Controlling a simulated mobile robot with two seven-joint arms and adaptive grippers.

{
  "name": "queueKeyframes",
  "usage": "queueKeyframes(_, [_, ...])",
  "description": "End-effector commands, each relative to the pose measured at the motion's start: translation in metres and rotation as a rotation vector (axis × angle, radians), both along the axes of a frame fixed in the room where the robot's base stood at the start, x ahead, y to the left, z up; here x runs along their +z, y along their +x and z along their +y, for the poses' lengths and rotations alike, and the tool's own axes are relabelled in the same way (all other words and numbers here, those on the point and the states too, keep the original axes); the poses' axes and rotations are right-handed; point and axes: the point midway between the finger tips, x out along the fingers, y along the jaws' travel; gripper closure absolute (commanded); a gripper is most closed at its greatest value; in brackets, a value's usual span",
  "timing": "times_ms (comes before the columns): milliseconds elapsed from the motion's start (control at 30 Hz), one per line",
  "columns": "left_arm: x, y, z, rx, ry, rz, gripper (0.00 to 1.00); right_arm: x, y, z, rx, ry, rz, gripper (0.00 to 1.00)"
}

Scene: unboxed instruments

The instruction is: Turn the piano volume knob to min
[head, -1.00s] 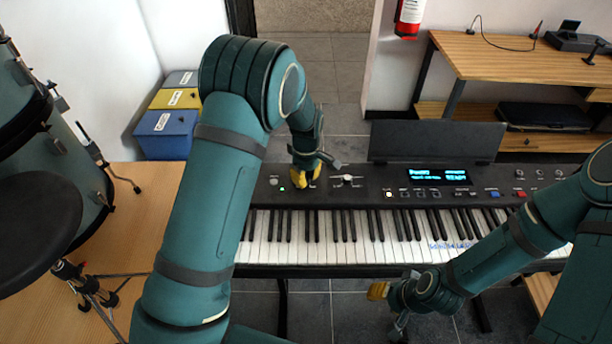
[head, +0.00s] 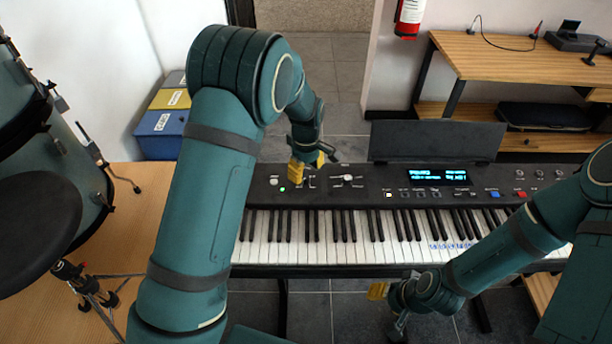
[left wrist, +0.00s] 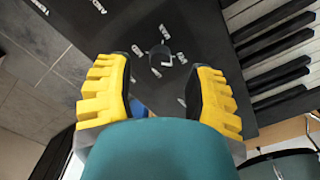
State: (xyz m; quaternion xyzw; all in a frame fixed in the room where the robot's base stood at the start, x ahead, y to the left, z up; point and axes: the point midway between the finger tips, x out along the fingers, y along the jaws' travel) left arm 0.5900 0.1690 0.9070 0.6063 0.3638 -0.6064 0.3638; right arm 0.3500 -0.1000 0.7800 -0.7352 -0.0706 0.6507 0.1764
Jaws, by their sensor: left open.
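The black digital piano (head: 450,205) stands across the head view, with its control panel along the far side of the keys. My left gripper (head: 305,166) is over the left part of that panel. In the left wrist view my left gripper (left wrist: 162,92) is open, with its yellow, black-padded fingers apart and nothing between the pads. A small round dark knob (left wrist: 160,57) with a pale mark sits on the panel just beyond the fingertips, roughly centred between them. Small white labels surround it, too blurred to read surely. My right gripper (head: 385,300) hangs in front of the keyboard, its jaws unclear.
A lit display (head: 438,177) and several buttons are on the panel's right. A music stand (head: 436,141) rises behind. Drums (head: 50,170) stand at left, blue and yellow boxes (head: 163,128) behind. A wooden desk (head: 500,58) is at the back right.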

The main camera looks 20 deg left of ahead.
Motion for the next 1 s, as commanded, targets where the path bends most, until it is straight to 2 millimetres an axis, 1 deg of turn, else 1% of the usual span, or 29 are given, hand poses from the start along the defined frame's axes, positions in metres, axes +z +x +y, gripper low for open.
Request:
queueKeyframes(33, [0.012, 0.001, 0.0, -0.001, -0.001, -0.004, 0.46, 0.0, 0.0, 0.0, 0.0, 0.0, 0.0, 0.53])
queueKeyframes(200, [0.047, 0.001, 0.0, 0.0, -0.001, -0.005, 0.46, 0.0, 0.0, 0.0, 0.0, 0.0, 0.0, 0.53])
queueKeyframes(300, [0.064, 0.0, 0.0, 0.0, -0.001, -0.003, 0.46, 0.0, 0.0, 0.0, 0.0, 0.0, 0.0, 0.53])
queueKeyframes(433, [0.08, 0.0, 0.0, -0.001, 0.0, -0.001, 0.46, 0.0, 0.0, 0.0, 0.0, 0.0, 0.0, 0.53])
queueKeyframes(600, [0.089, 0.0, 0.0, -0.001, 0.0, 0.0, 0.46, 0.0, 0.0, 0.0, 0.0, 0.0, 0.0, 0.53])
queueKeyframes(1000, [0.089, 0.0, 0.0, 0.0, 0.0, 0.001, 0.46, 0.0, 0.0, 0.0, 0.0, 0.0, 0.0, 0.53])
